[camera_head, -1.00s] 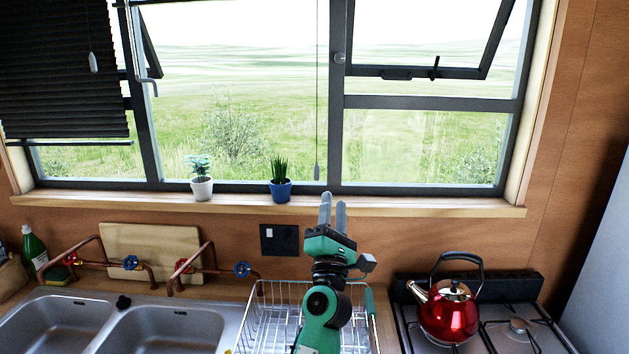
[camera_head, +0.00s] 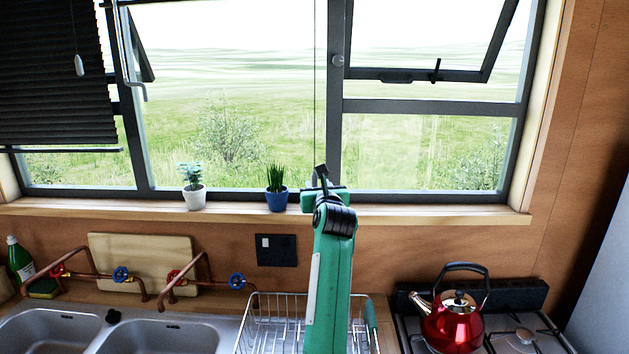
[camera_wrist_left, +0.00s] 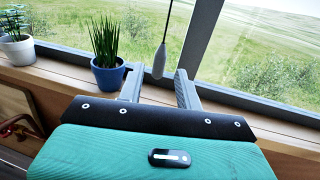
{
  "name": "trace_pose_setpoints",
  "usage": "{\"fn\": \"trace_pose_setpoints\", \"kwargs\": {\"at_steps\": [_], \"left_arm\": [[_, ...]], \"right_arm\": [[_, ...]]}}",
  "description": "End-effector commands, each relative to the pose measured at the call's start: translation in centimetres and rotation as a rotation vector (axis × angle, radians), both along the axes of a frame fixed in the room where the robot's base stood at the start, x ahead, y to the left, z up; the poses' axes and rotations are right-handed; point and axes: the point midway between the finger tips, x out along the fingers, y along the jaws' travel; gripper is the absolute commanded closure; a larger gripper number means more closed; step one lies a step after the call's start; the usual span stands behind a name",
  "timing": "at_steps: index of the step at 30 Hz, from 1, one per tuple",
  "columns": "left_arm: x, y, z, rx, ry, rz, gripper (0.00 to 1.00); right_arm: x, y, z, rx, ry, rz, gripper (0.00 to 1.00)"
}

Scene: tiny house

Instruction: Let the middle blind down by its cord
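The cord (camera_head: 314,90) hangs straight down in front of the middle window, and its lower end is hidden behind my left arm in the head view. In the left wrist view the cord's grey tassel (camera_wrist_left: 159,62) hangs in the gap between the two fingertips, seen beyond the palm. My left gripper (camera_wrist_left: 157,76) is open, with a finger on each side of the tassel and apart from it. How far in depth the tassel sits between the fingers is unclear. In the head view my arm largely hides the gripper (camera_head: 321,180), in front of the sill. The middle blind's slats are not in view.
A blue pot with a plant (camera_head: 277,199) stands on the sill left of the gripper, and it is close to the left finger in the wrist view (camera_wrist_left: 108,78). A white pot (camera_head: 194,197) is further left. A lowered black blind (camera_head: 50,90) covers the left window.

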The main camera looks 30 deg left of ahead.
Motion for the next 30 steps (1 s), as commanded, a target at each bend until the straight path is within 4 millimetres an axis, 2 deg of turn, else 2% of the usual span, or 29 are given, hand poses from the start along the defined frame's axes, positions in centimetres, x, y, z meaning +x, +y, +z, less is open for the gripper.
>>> {"fn": "trace_pose_setpoints", "kwargs": {"at_steps": [3, 9, 22, 23, 28, 30], "left_arm": [[1.7, 1.6, -0.1, 0.002, -0.001, 0.001, 0.65], [3.6, 3.4, 0.0, 0.001, -0.001, 0.000, 0.65], [4.3, 4.0, 0.0, 0.001, -0.001, 0.000, 0.65], [4.3, 4.0, 0.0, 0.001, -0.001, 0.000, 0.67], [4.3, 4.0, 0.0, 0.001, -0.001, 0.000, 1.00], [4.3, 4.0, 0.0, 0.001, -0.001, 0.000, 1.00]], "right_arm": [[0.0, 0.0, -0.5, 0.000, 0.000, 0.000, 0.65], [0.0, 0.2, -0.9, 0.002, -0.001, 0.000, 0.65], [0.1, 0.9, -1.0, 0.010, -0.001, -0.001, 0.65], [0.1, 0.9, -1.0, 0.010, -0.001, -0.001, 0.65], [0.1, 0.8, -1.0, 0.009, -0.001, 0.000, 0.65], [0.1, 0.7, -1.0, 0.008, -0.001, 0.000, 0.65]]}}
